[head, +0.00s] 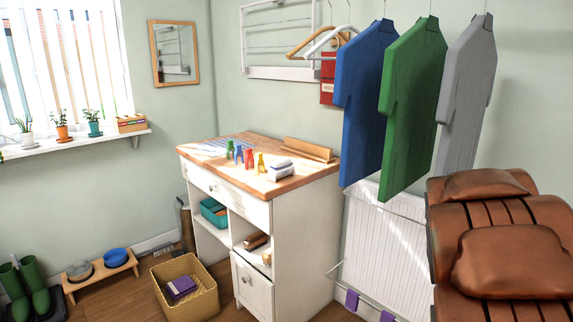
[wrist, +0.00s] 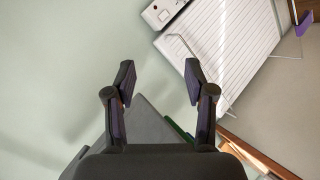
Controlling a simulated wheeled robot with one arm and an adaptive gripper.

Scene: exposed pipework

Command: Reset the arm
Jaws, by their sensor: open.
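My gripper (wrist: 159,80) shows in the wrist view with its two dark fingers spread apart. It is open, and nothing is between the fingertips. Behind it are a pale green wall and a tilted white ribbed radiator (wrist: 225,45). A grey flat shape (wrist: 158,122), which looks like the grey hanging shirt, lies beyond the fingers with a green edge beside it. My arm and gripper do not show in the head view.
In the head view, blue (head: 366,85), green (head: 408,105) and grey (head: 466,95) shirts hang above the radiator (head: 385,240). A brown padded seat (head: 505,260) fills the lower right. A white cabinet (head: 252,282) with a cluttered wooden top stands centrally; a yellow basket (head: 205,300) is beside it.

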